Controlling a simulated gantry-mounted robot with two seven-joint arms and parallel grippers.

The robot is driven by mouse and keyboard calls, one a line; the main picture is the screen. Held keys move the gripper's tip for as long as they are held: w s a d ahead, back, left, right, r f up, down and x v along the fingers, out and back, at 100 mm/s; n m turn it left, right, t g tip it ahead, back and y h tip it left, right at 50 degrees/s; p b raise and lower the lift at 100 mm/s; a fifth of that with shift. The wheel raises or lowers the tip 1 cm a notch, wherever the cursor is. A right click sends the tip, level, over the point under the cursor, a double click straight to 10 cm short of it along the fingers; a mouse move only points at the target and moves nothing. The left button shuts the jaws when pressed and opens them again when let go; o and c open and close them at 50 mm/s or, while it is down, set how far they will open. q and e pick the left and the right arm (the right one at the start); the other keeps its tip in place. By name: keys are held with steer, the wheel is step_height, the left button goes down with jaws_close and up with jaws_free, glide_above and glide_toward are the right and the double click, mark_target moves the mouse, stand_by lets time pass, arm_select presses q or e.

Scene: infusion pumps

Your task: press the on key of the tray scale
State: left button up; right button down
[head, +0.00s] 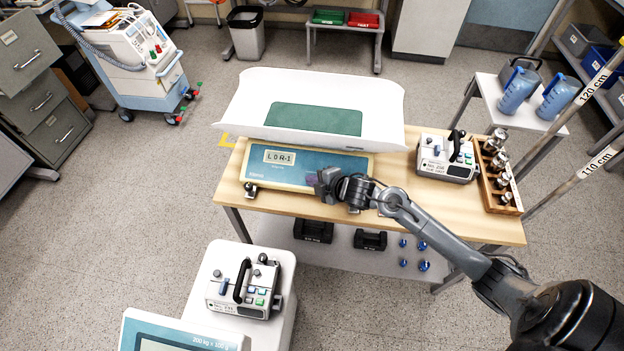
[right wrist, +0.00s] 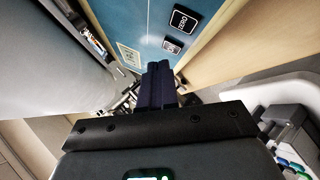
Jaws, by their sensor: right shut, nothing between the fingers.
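The tray scale (head: 296,170) stands on the wooden table, with a white curved tray (head: 240,112) and a green mat (head: 312,119) on top. Its blue front panel has a lit display (head: 286,157) with characters on it. My right gripper (head: 322,182) is shut and empty at the right part of this panel, hiding some of it. In the right wrist view the shut fingers (right wrist: 160,72) point at the blue panel (right wrist: 150,18). A dark ZERO key (right wrist: 184,20) and a smaller dark key (right wrist: 172,45) lie just beyond the fingertips. The smaller key's label is hard to read. Contact cannot be told.
On the table's right stand a grey pump device (head: 447,158) and a wooden rack (head: 487,185) of metal weights. Another device (head: 243,285) sits on a white scale in front. Blue jugs (head: 517,92) stand on a side table at the right.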

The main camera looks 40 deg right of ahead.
stand_by(0.3)
step_height(320, 180, up, 6)
steer(key=s+a+p, duration=0.1)
steer(key=a+p, duration=0.1)
steer(key=p, duration=0.3)
steer(key=shift+s+f+p, duration=0.25)
steer(key=shift+p, duration=0.1)
